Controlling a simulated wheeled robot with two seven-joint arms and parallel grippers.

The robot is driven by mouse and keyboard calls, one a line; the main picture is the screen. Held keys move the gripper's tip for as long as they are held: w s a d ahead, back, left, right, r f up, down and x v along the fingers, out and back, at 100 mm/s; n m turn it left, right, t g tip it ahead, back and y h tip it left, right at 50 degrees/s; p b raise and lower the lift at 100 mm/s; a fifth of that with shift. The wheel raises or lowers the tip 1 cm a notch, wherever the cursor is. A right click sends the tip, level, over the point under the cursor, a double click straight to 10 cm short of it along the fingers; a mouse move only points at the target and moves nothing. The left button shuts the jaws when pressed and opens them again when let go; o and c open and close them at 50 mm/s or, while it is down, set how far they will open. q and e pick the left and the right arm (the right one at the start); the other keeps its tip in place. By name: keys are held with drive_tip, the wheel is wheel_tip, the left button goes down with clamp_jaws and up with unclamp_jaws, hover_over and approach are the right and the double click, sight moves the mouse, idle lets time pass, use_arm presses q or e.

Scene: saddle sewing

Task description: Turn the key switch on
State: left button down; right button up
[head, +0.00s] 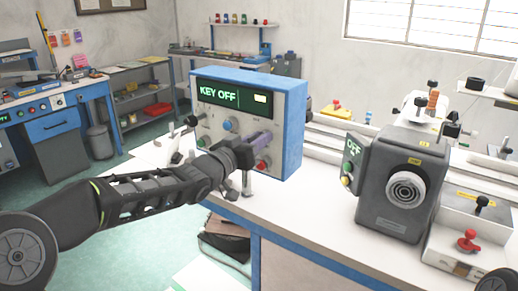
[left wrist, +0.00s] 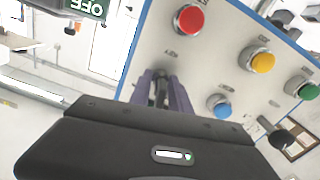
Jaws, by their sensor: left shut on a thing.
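The blue-edged control box (head: 291,130) stands on the white bench in the head view, its display (head: 218,96) reading "KEY OFF". My left gripper (head: 262,138) is at the lower right of its front panel. In the left wrist view its purple fingers (left wrist: 161,94) are shut on a small dark part, apparently the key switch (left wrist: 161,88), mostly hidden between them. A red button (left wrist: 189,18) and a blue button (left wrist: 220,106) flank the fingers. My right gripper is not in view.
Yellow (left wrist: 262,62) and green (left wrist: 303,89) buttons and a black knob (left wrist: 284,139) share the panel. A grey machine (head: 402,185) with an "OFF" display stands to the right. The bench top (head: 310,215) between box and machine is clear.

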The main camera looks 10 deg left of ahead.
use_arm(q)
drive_tip(key=m+b, duration=0.1)
drive_tip(key=m, duration=0.1)
drive_tip(key=m+b, duration=0.2)
drive_tip(key=m, duration=0.1)
drive_tip(key=shift+f+m, duration=0.25)
drive_tip(key=shift+m, duration=0.05)
drive_tip(key=m+b, duration=0.2)
drive_tip(key=m, duration=0.1)
drive_tip(key=shift+r+m+b, duration=0.1)
drive_tip(key=shift+m+b, duration=0.3)
drive_tip(key=shift+m, duration=0.9)
drive_tip(key=c, duration=1.6)
unclamp_jaws()
drive_tip(key=shift+o, duration=0.2)
drive_tip(key=shift+r, duration=0.1)
drive_tip(key=v, duration=0.7)
drive_tip(key=shift+s+a, duration=0.15)
drive_tip(key=shift+s, duration=0.2)
